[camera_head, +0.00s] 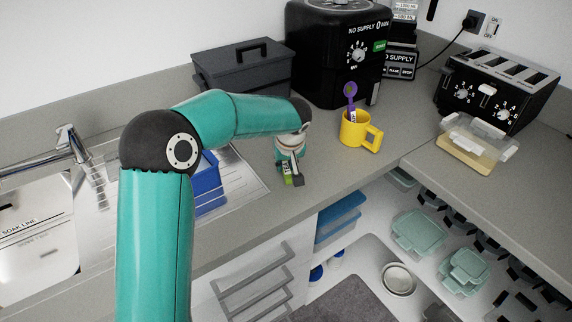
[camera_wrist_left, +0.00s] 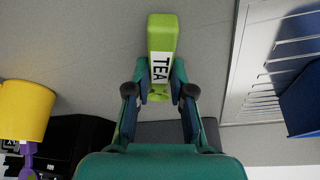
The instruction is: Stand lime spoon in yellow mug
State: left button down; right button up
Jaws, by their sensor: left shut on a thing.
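The lime spoon (camera_wrist_left: 162,38) has a block-like handle with a white label reading TEA. My left gripper (camera_wrist_left: 158,92) is shut on it, with one finger on each side. In the head view the gripper (camera_head: 289,168) is over the counter, left of the yellow mug and apart from it, and only a small lime part of the spoon shows. The yellow mug (camera_head: 354,129) stands upright on the counter with its handle to the right. A purple spoon (camera_head: 351,96) stands in it. The mug (camera_wrist_left: 25,108) also shows at the left wrist view's left edge. My right gripper is not in view.
A black appliance (camera_head: 325,55) stands behind the mug and a grey lidded box (camera_head: 240,70) to its left. A toaster (camera_head: 497,90) and a clear container (camera_head: 475,146) stand right. A blue item (camera_head: 208,185) is by the sink. Counter between gripper and mug is clear.

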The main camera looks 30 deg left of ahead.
pick_arm(q)
jog(key=shift+f, duration=0.3)
jog(key=shift+f, duration=0.15)
jog(key=c, duration=1)
grip_release()
jog(key=shift+r, duration=0.2)
jog(key=v, duration=1.2)
jog(key=shift+b, duration=0.35)
